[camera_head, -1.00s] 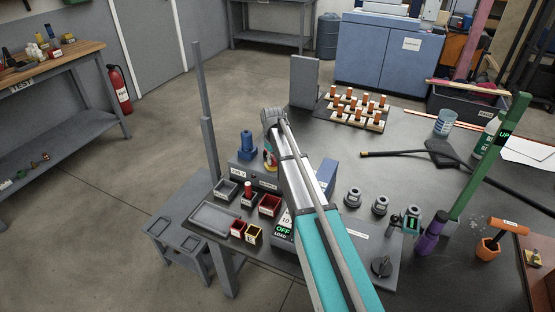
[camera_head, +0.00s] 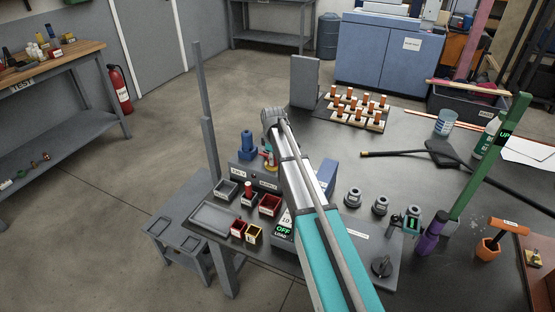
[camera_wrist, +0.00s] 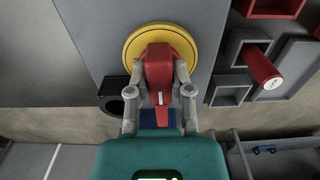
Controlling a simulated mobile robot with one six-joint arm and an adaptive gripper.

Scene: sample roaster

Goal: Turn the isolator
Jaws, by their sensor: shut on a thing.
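The isolator has a red handle (camera_wrist: 158,66) on a round yellow plate (camera_wrist: 188,38), seen in the wrist view on a grey panel. My gripper (camera_wrist: 160,98) is shut on the red handle, with one finger on each side of it. The handle's long end points down toward my gripper in that view. In the head view only a small bit of the isolator's red and yellow (camera_head: 269,159) shows beside my arm. My arm hides the rest of it and most of my fingers there.
Small bins, including a red one (camera_head: 269,205), stand close to the isolator. A blue device (camera_head: 247,145) stands just left of it. A tall grey post (camera_head: 206,120) rises at the bench's left edge.

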